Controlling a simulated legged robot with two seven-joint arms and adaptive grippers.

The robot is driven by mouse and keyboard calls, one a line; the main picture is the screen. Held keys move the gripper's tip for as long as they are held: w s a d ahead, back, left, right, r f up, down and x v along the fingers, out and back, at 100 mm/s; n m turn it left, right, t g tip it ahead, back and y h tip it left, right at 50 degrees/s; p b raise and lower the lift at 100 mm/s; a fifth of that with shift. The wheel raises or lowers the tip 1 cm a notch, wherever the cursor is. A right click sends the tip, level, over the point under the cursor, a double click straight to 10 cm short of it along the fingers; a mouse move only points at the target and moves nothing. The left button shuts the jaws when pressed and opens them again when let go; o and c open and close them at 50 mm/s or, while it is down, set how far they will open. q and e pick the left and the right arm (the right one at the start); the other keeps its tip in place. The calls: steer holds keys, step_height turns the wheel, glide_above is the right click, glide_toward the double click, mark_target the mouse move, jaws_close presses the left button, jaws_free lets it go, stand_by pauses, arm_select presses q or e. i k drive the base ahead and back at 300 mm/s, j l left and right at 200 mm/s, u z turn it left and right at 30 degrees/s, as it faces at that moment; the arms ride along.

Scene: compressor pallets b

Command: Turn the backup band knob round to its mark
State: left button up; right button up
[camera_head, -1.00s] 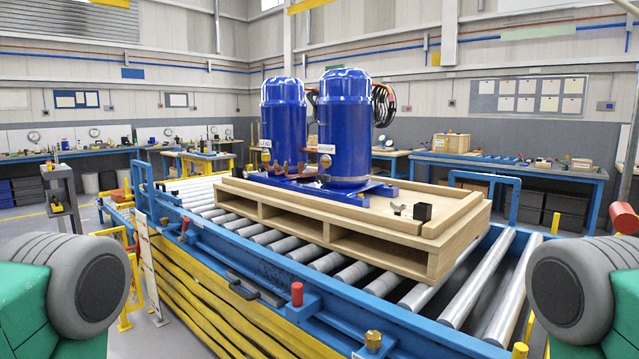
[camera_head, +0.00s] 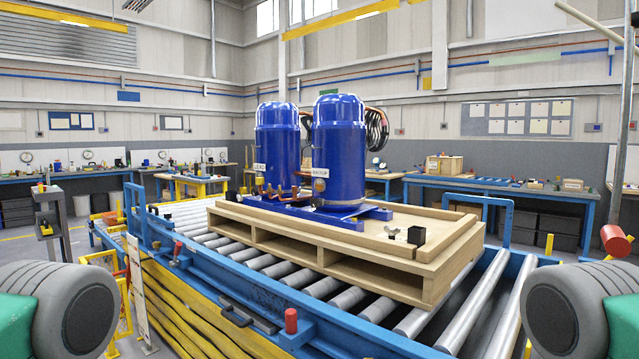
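The backup compressor (camera_head: 340,145) is the right one of two tall blue cylinders, upright on a wooden pallet (camera_head: 345,268). Its front carries a white label (camera_head: 321,173) reading BACKUP. A small round brass-coloured fitting (camera_head: 319,186) sits just below that label. I cannot tell whether it is the band knob, and no mark or pointer can be made out at this size. The left cylinder (camera_head: 276,135) has a white label that seems to read LEAD. Only my grey and green arm parts show at the lower left and right edges; both grippers are out of view.
The pallet lies on a blue roller conveyor (camera_head: 363,333) with a red-topped post (camera_head: 291,320) on its near rail. A black block (camera_head: 416,235) and a small metal piece (camera_head: 391,232) lie on the pallet. Copper pipes stand between the cylinders. Workbenches line the walls.

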mark_target(314, 202)
steer(key=j+z, duration=0.1)
steer(key=z, duration=0.3)
steer(key=i+j+z, duration=0.1)
steer(key=z, duration=0.35)
steer(key=j+z, duration=0.15)
steer(key=z, duration=0.25)
steer(key=j+z, duration=0.25)
steer(key=j, duration=0.3)
steer(key=j+z, duration=0.2)
steer(key=j, duration=0.35)
steer(key=j+z, duration=0.25)
steer(key=j, duration=0.3)
steer(key=j+z, duration=0.25)
steer(key=j, duration=0.3)
steer(key=k+j+z, duration=0.2)
steer(key=j, duration=0.3)
